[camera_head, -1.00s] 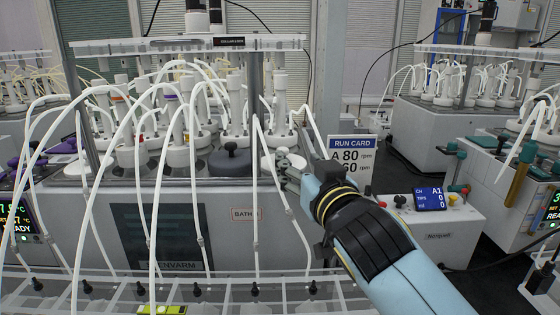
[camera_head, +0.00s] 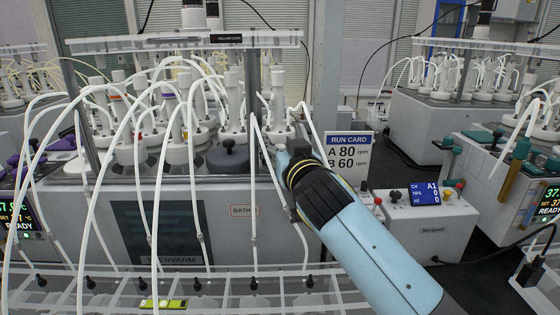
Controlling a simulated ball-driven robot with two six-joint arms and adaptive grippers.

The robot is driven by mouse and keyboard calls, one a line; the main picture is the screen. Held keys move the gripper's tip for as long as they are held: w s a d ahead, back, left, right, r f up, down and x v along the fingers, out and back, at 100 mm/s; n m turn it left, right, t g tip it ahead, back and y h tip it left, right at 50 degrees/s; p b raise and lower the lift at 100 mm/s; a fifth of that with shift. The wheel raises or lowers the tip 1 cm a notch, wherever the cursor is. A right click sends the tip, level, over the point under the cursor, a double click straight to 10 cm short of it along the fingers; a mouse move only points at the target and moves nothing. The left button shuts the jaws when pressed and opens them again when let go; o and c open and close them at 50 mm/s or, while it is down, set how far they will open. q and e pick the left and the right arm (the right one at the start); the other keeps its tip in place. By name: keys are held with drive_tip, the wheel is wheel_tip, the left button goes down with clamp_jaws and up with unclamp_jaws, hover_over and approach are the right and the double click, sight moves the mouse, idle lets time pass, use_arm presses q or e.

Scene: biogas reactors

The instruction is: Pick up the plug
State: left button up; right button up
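A dark grey round plug (camera_head: 228,158) with a black knob sits upright in the top of the water bath (camera_head: 98,205), in the front row among the white reactors. It looks like the plug of the task. My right arm comes in from the lower right, and my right gripper (camera_head: 279,150) is at the bath's front right corner, to the right of the plug and apart from it. Its fingers are largely hidden behind my wrist and white tubes, so I cannot tell if they are open or hold anything. My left gripper is not in view.
White tubes arch over the bath and hang down its front. A clear shelf (camera_head: 185,42) spans above the reactors. A run card (camera_head: 348,150) and a pump with a display (camera_head: 432,228) stand to the right. A yellow-green device (camera_head: 163,303) lies on the front rack.

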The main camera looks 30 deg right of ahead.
sight(284, 145)
clamp_jaws()
drive_tip(key=shift+w, duration=0.1)
idle(0.4)
drive_tip(key=shift+r, duration=0.5)
drive_tip(key=r, duration=0.2)
drive_tip(key=s+r+p, duration=0.1)
drive_tip(key=shift+d+r, duration=0.3)
drive_tip(key=shift+r, duration=0.05)
drive_tip(key=s+d+r+b, duration=0.2)
drive_tip(key=s+d+r, duration=0.4)
drive_tip(key=s+d, duration=0.1)
drive_tip(key=shift+s+d+r, duration=0.15)
drive_tip(key=shift+s+d, duration=0.05)
drive_tip(key=shift+s, duration=0.15)
